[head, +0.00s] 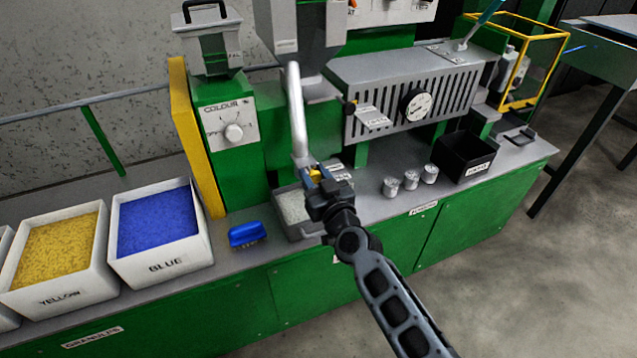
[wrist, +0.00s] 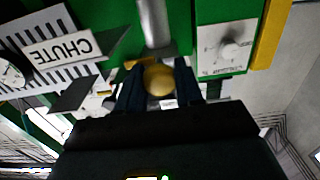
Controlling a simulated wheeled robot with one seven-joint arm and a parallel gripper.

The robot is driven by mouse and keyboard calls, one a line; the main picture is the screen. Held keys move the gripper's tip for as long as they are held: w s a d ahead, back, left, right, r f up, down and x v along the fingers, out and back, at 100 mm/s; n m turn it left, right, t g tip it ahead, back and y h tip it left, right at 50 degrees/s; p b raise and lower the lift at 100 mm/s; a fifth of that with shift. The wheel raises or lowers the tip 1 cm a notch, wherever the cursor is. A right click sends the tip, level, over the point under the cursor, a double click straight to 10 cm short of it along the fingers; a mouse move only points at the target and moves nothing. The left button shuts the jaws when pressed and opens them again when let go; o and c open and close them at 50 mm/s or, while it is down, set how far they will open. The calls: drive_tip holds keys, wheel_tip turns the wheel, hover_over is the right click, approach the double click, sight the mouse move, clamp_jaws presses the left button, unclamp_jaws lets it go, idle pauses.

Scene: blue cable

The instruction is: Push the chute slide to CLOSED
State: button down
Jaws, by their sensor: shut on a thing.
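My gripper (head: 322,180) is in front of the green machine, above a grey tray at the lower end of a pale pipe. In the wrist view its dark fingers (wrist: 158,88) are shut on a round yellow knob (wrist: 158,80). A bit of yellow (head: 314,174) also shows at the fingertips in the head view. A plate lettered CHUTE (wrist: 60,48) is in the wrist view, upside down. A small label plate (head: 370,117) juts from the machine in the head view. The slide's body and any OPEN or CLOSED marks cannot be made out.
The pale pipe (head: 297,110) stands just behind my gripper. The grey tray (head: 292,205) holds pale granules. A blue brush (head: 246,234) lies left of it. Several small metal cups (head: 410,180) and a black bin (head: 465,158) stand to the right. White bins of blue (head: 165,265) and yellow granules stand left.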

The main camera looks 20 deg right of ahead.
drive_tip(key=shift+w, duration=0.95)
drive_tip(key=shift+r, duration=0.1)
drive_tip(key=c, duration=0.8)
unclamp_jaws()
drive_tip(key=shift+w, duration=0.1)
drive_tip(key=shift+s, duration=3.95)
